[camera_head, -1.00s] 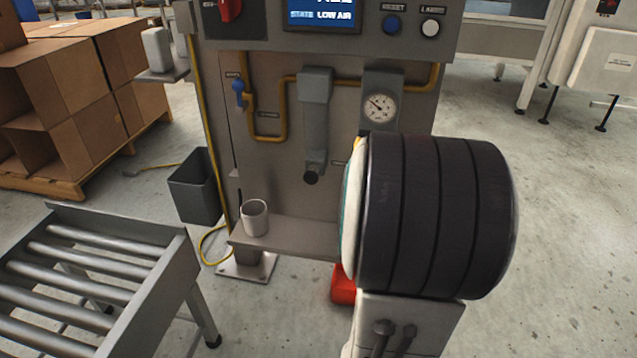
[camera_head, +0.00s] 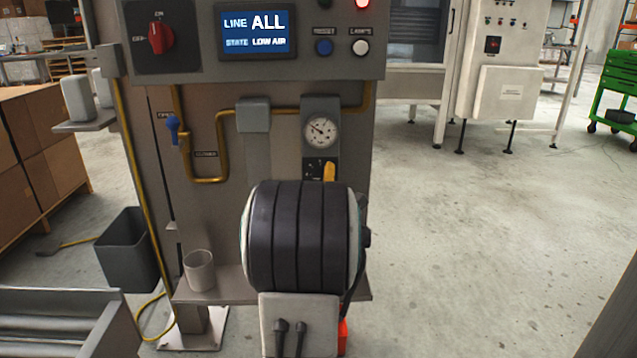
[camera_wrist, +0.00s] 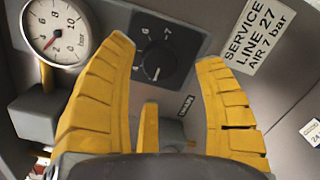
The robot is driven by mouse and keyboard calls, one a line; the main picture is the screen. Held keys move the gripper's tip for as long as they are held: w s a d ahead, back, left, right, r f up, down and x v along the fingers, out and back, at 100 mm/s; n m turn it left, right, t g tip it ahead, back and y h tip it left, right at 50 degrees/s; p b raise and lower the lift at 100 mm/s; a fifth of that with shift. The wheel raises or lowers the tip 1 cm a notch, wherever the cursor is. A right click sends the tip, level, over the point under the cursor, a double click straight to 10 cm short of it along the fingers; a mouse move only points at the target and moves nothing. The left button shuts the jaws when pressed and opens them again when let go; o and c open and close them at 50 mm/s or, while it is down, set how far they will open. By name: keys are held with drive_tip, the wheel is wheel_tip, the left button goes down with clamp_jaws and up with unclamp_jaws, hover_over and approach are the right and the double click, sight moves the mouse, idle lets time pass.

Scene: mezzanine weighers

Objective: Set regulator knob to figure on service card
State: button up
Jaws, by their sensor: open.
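The regulator knob (camera_wrist: 157,60) is a dark round knob on a black plate with white figures, 6 and 7 readable. A white mark shows at its lower edge, but I cannot tell its exact setting. The service card (camera_wrist: 255,35) reads "SERVICE LINE 27 AIR 7 bar". My gripper (camera_wrist: 165,53) is open, its yellow fingers either side of the knob in the wrist view; contact is not visible. In the head view a yellow finger (camera_head: 329,171) shows below the gauge (camera_head: 321,131), before the black plate; my arm hides the rest. The gauge also shows in the wrist view (camera_wrist: 56,31).
A screen (camera_head: 255,32) reads "LINE ALL, STATE LOW AIR". A red switch (camera_head: 160,38), blue valve handle (camera_head: 173,126) and yellow pipe (camera_head: 208,180) are on the panel's left. A cup (camera_head: 199,270) stands on the ledge (camera_head: 232,287).

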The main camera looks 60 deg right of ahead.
sight(321, 176)
drive_tip(key=shift+x, duration=1.4)
drive_tip(key=c, duration=1.2)
